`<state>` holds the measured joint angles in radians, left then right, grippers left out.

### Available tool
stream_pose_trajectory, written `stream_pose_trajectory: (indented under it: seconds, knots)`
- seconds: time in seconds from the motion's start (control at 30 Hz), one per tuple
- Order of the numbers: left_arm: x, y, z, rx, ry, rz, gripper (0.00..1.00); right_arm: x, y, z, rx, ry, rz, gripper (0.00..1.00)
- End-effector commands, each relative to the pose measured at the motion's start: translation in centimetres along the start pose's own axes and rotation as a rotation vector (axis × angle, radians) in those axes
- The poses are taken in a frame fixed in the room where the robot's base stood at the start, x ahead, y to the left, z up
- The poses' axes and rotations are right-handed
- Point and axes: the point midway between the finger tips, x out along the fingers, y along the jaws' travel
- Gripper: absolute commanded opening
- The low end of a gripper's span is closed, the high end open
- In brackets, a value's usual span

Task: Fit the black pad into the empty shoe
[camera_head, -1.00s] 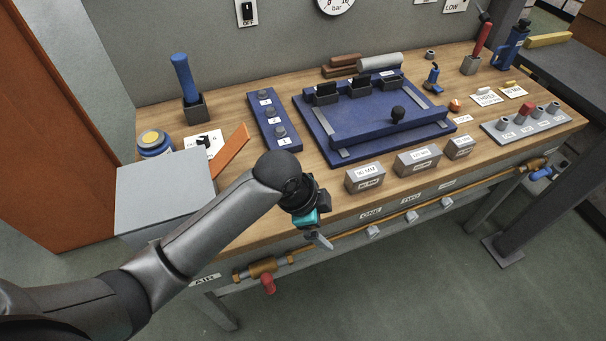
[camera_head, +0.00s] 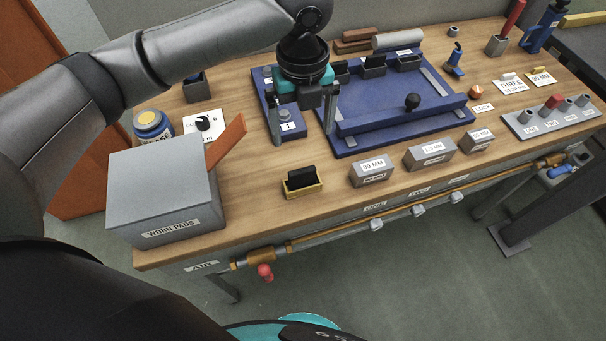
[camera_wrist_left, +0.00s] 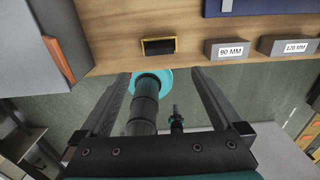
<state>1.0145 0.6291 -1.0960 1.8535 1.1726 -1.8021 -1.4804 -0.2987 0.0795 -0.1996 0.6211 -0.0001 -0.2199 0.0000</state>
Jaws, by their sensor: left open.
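A black pad (camera_head: 300,177) stands in a small yellow holder (camera_head: 303,190) at the bench's front edge. The pad (camera_wrist_left: 158,45) and holder also show in the left wrist view, beyond my fingertips. My left gripper (camera_head: 303,138) is open and empty above the bench, over the left part of the blue fixture, behind the pad. Its fingers (camera_wrist_left: 160,73) are spread in the wrist view. Dark grey shoes (camera_head: 374,66) stand in a row at the back of the blue fixture (camera_head: 385,137). The right one (camera_head: 408,62) seems to have no pad standing out; its inside is unclear. The left one is partly hidden by my gripper.
A grey worn-pads box (camera_head: 160,190) stands at the front left, with an orange strip beside it. Labelled grey blocks, such as the 90 MM block (camera_head: 368,172), line the front right of the pad. A black knob (camera_head: 412,101) rises from the fixture. Bare wood surrounds the holder.

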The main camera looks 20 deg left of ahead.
Motion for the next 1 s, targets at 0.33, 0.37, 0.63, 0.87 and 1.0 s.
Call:
stream_pose_trajectory:
  seconds: [0.33, 0.37, 0.63, 0.87, 1.0]
  knots:
    - [6.9, -0.1, 0.0, -0.003, 0.001, -0.001, 1.0, 1.1, -0.1, 0.3, 0.0, -0.003, -0.001, 0.0]
    - [7.1, -0.1, 0.0, -0.003, 0.0, -0.001, 1.0, 1.1, -0.1, 0.3, 0.0, -0.003, -0.001, 0.0]
    - [9.4, 0.1, -0.1, -0.003, 0.001, 0.001, 1.0, 1.4, -0.1, 0.3, 0.0, -0.003, -0.001, 0.0]
    - [12.5, 0.2, -0.2, -0.004, -0.001, -0.001, 1.0, 1.9, -0.1, 0.4, 0.0, -0.004, -0.001, 0.0]
    - [12.9, 0.1, -0.1, -0.003, -0.002, -0.003, 1.0, 2.0, -0.1, 0.4, -0.001, -0.004, -0.001, 0.0]
